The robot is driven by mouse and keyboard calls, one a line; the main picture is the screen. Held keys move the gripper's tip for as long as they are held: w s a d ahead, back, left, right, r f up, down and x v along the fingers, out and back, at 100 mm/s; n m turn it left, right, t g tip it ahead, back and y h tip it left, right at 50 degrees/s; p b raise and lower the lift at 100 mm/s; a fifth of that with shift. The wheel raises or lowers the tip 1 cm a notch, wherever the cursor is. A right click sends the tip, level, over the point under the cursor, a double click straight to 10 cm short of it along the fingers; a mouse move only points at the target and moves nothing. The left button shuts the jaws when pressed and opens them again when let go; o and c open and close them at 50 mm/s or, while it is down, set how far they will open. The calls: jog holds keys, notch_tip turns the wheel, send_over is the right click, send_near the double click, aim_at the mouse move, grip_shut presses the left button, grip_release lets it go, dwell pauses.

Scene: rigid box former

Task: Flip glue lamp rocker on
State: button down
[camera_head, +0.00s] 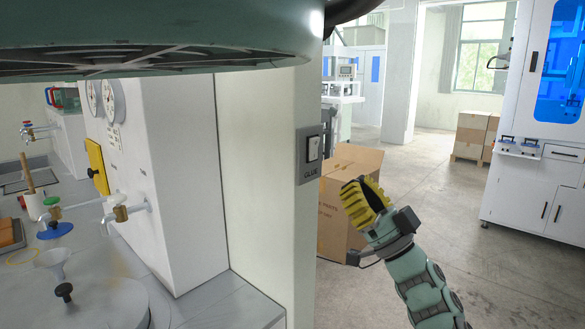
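Whether the rocker is on or off cannot be told at this size. My gripper (363,203), with yellow ribbed fingers, is to the right of the plate and lower than the rocker. It appears apart from the plate. The fingers are seen edge-on, so any gap between them cannot be made out. No held object shows.
A cardboard box (340,190) stands behind my gripper. Left of the panel are a white housing with gauges (110,100), taps (120,212) and a funnel (52,262) over a worktop. A white cabinet (545,190) stands at right. The floor between is open.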

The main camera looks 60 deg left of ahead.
jog(key=v, duration=0.3)
jog(key=b+v, duration=0.1)
jog(key=v, duration=0.1)
jog(key=shift+f, duration=0.45)
jog(key=shift+a, duration=0.1)
